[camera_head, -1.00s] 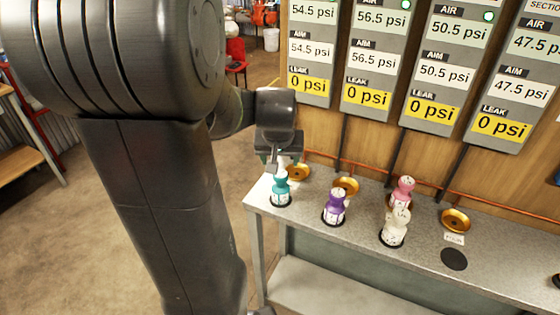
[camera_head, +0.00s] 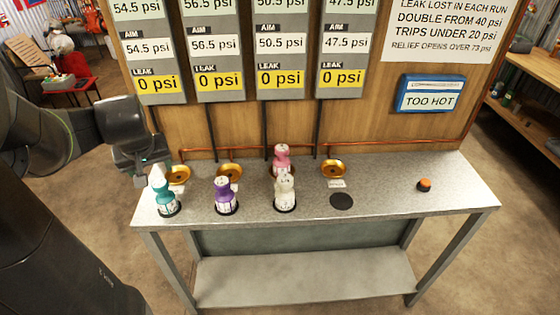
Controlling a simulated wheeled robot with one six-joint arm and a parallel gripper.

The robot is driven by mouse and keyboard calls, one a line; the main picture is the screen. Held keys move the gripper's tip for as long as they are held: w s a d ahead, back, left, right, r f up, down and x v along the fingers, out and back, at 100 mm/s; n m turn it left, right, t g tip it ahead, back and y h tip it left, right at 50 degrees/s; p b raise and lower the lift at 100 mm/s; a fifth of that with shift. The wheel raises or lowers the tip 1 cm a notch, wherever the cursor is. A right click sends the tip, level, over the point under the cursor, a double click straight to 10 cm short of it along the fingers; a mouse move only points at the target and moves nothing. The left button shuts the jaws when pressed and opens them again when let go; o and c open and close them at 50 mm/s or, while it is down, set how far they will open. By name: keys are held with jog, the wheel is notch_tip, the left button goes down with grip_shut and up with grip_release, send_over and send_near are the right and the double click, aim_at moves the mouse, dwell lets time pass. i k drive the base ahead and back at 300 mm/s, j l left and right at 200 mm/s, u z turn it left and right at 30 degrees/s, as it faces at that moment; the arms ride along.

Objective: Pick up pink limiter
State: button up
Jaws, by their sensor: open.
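The pink limiter (camera_head: 281,155) stands upright at the back of the grey bench, right of centre among the limiters. A white limiter (camera_head: 285,190) stands in front of it and hides its lower part. My gripper (camera_head: 142,176) is at the left end of the bench, above and behind the teal limiter (camera_head: 164,198), well to the left of the pink one. It is open. Whether it touches the teal limiter's white top cannot be told.
A purple limiter (camera_head: 225,197) stands between the teal and white ones. Gold dishes (camera_head: 333,169) line the back of the bench (camera_head: 390,193). A black disc (camera_head: 341,201) and an orange button (camera_head: 424,185) are to the right, with clear bench between. Gauge panels (camera_head: 278,50) hang behind.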

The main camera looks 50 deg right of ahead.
aim_at(282, 163)
jog(key=k+l, duration=0.1)
jog(key=l, duration=0.25)
jog(key=k+l, duration=0.15)
jog(key=l, duration=0.25)
jog(key=k+l, duration=0.1)
jog(key=l, duration=0.25)
jog(key=k+l, duration=0.15)
jog(key=l, duration=0.2)
jog(key=k+l, duration=0.1)
jog(key=l, duration=0.25)
